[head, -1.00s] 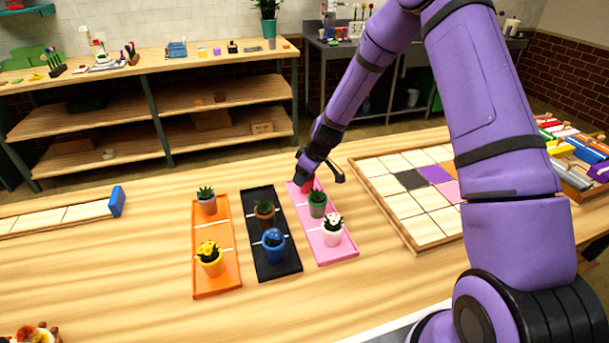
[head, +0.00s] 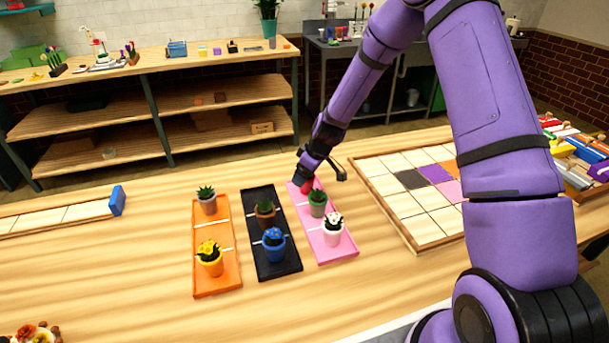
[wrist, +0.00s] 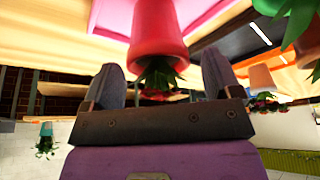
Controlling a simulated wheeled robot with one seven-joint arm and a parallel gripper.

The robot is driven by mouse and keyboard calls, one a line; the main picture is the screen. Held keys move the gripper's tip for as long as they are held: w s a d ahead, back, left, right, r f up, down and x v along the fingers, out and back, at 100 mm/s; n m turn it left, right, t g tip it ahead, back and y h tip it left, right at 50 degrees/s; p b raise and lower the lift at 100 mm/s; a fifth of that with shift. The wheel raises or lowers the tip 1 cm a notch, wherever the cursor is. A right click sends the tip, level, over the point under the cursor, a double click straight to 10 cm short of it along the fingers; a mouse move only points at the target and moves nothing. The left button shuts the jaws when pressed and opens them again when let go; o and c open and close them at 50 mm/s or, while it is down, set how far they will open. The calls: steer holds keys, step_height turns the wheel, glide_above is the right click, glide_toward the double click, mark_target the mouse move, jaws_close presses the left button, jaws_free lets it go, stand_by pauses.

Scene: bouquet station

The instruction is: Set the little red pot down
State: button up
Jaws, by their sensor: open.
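The little red pot (head: 306,186) is at the far end of the pink tray (head: 342,250). In the wrist view the red pot (wrist: 157,35) appears upside down, with a green plant in it, and its base meets the pink surface. My gripper (head: 309,172) is over the pot at the tray's far end. In the wrist view its two fingers (wrist: 160,82) are apart, with the plant between them and the pot just beyond their tips.
A black tray (head: 281,270) holds a brown pot (head: 265,217) and a blue pot (head: 274,249). A tiled board (head: 405,203) lies to the right.

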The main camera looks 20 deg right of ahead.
steer(key=v, duration=1.1)
steer(key=s+d+r+m+h, duration=0.1)
steer(key=s+r+m, duration=0.1)
steer(key=s+r, duration=0.7)
steer(key=s+r+m+h, duration=0.1)
steer(key=s+r+m, duration=0.1)
steer(key=s+r, duration=0.7)
steer(key=s+d+r+m+t, duration=0.1)
steer(key=s+r, duration=0.3)
steer(key=s, duration=0.5)
steer(key=s+d+r+m+t+h, duration=0.1)
steer(key=s+r+m, duration=0.3)
steer(key=s, duration=0.5)
steer(key=shift+s+d+r, duration=0.2)
steer(key=shift+d+r, duration=0.25)
steer(key=shift+d, duration=0.1)
